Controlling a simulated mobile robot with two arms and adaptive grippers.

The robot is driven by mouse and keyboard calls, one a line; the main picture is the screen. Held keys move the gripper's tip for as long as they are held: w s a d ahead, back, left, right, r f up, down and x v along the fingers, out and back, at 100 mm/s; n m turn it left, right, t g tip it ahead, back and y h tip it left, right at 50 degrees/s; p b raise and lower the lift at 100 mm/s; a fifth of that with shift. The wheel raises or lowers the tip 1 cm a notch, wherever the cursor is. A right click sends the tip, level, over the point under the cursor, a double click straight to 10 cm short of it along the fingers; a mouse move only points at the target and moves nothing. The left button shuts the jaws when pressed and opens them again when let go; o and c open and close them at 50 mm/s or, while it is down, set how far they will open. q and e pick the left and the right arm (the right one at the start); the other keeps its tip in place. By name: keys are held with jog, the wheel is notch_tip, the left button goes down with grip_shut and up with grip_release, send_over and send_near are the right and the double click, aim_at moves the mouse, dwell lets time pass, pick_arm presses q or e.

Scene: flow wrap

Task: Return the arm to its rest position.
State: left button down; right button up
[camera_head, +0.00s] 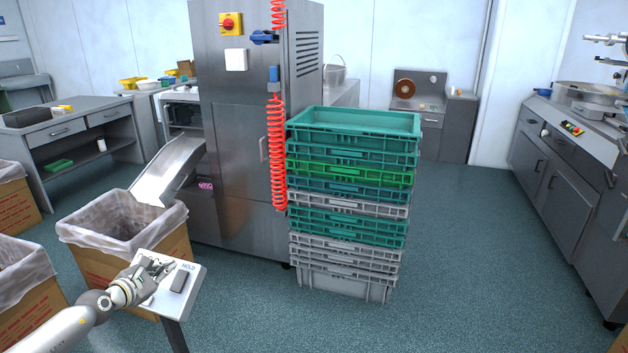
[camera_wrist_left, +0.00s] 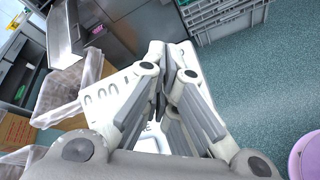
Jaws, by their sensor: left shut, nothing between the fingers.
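My left arm comes in from the lower left in the head view. Its gripper (camera_head: 160,270) is over the white control panel (camera_head: 187,290), which stands on a post and bears the word HOLD. In the left wrist view the gripper (camera_wrist_left: 160,75) has its fingers together with nothing between them, and the panel (camera_wrist_left: 112,92) shows behind them. I cannot tell whether the fingertips touch the panel. My right gripper is not in view.
A lined carton (camera_head: 150,245) stands under the metal chute (camera_head: 168,170), just behind the panel. A tall stack of crates (camera_head: 345,285) stands beside the steel machine (camera_head: 240,125). The floor (camera_head: 460,250) right of the crates is clear.

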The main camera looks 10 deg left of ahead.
pick_arm(q)
jog(key=s+d+n+t+y, duration=0.1)
jog(key=s+d+n+t, duration=0.1)
jog(key=d+n, duration=0.6)
jog(key=s+d+n+t+y, duration=0.1)
jog(key=s+d+n, duration=0.2)
jog(key=d+n, duration=0.5)
jog(key=s+d+f+n+g+h, duration=0.1)
jog(key=s+d+f+n+g, duration=0.25)
jog(key=s+d+n, duration=0.45)
jog(key=s+d+f+n+g, duration=0.3)
jog(key=s+d+n+g, duration=0.15)
jog(key=s+n, duration=0.75)
jog(key=s+d+f+n+g+h, duration=0.1)
jog(key=s+d+f+n+g, duration=0.35)
jog(key=s, duration=0.85)
notch_tip(320, 180, down, 24)
jog(key=n+g, duration=0.2)
jog(key=s+a+f+g, duration=0.1)
jog(key=s+a+f, duration=0.1)
jog(key=s+f, duration=1.4)
jog(key=shift+s+a+f, duration=0.3)
jog(key=shift+s+a, duration=0.1)
jog(key=shift+s, duration=0.45)
jog(key=shift+m, duration=0.25)
